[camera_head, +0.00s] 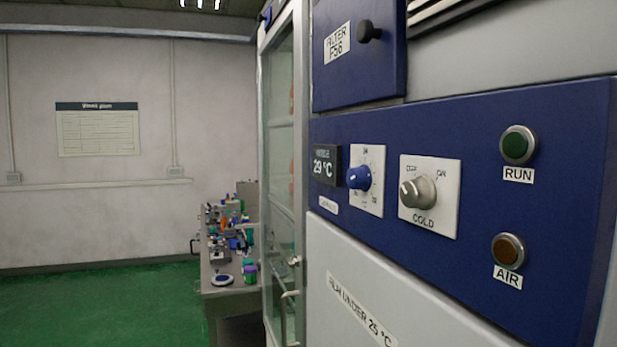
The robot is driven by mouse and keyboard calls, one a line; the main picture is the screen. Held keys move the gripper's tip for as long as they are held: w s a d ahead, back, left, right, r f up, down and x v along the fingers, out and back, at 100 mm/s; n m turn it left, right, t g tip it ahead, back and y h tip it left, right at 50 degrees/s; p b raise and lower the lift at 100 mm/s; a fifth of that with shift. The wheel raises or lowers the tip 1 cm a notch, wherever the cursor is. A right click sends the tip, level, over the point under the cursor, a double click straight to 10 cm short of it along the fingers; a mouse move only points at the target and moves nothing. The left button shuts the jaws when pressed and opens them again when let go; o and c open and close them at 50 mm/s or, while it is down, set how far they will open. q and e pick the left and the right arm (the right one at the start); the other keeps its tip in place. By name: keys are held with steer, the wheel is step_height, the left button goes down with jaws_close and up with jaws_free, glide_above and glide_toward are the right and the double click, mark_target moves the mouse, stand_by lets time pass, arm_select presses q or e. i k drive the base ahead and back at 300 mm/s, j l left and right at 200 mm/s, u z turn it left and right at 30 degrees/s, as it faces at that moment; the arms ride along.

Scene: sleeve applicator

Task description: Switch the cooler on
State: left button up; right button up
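The cooler's control is a grey rotary knob (418,191) on a white plate (447,212) marked OFF, ON and COLD, set in a blue panel (480,150). Its narrow end points left, towards the OFF side. Left of it is a blue dial knob (360,177) on a scaled white plate. A dark display (325,166) beside that reads 29 °C. Neither of my grippers is in this view.
A green RUN button (516,145) and a brown AIR button (508,250) sit right of the knob. A FILTER door (358,55) with a black knob is above. A glass-doored cabinet (281,180) and a cluttered bench (215,290) stand to the left. Green floor is clear at far left.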

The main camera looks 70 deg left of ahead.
mark_target(419, 193)
steer(key=u, duration=1.85)
